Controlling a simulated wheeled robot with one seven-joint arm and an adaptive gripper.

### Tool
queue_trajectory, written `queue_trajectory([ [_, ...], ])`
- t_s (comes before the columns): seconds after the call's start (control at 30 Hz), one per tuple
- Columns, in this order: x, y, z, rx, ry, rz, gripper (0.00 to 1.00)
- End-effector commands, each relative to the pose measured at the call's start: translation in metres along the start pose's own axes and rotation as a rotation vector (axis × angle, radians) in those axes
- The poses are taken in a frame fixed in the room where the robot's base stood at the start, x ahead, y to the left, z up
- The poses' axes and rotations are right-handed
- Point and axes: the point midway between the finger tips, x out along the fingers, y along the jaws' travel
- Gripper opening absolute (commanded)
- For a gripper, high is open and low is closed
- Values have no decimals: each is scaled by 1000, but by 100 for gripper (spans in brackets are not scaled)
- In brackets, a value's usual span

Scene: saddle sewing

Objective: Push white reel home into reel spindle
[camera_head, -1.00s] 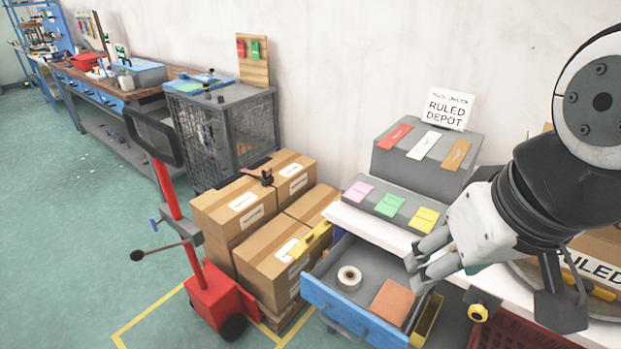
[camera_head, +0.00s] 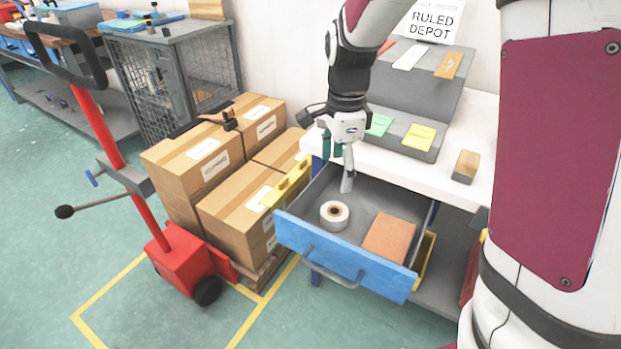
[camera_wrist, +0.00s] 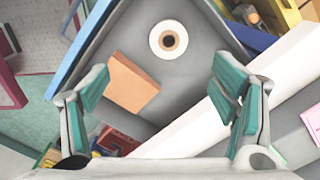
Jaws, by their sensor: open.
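The white reel (camera_head: 334,214) lies flat in the open blue-fronted drawer (camera_head: 345,262), toward its left side. It also shows in the wrist view (camera_wrist: 168,40), with a brown core. My gripper (camera_head: 341,172) points down above the back of the drawer, a little behind and above the reel. In the wrist view its two teal-padded fingers (camera_wrist: 165,88) are spread wide with nothing between them, and the reel lies beyond the fingertips. I cannot make out a reel spindle in these views.
An orange-brown block (camera_head: 389,239) lies in the drawer, right of the reel. A white worktop (camera_head: 392,166) with coloured cards overhangs the drawer's back. Cardboard boxes (camera_head: 240,215) and a red pallet jack (camera_head: 180,255) stand left. My own arm covers the right side.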

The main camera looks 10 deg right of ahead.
Motion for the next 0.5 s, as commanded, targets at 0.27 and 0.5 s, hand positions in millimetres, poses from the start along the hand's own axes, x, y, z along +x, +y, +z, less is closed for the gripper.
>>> queue_trajectory([
  [0.27,38,-12,0,92,17,16,80],
  [0.5,83,-12,-2,91,17,16,80],
])
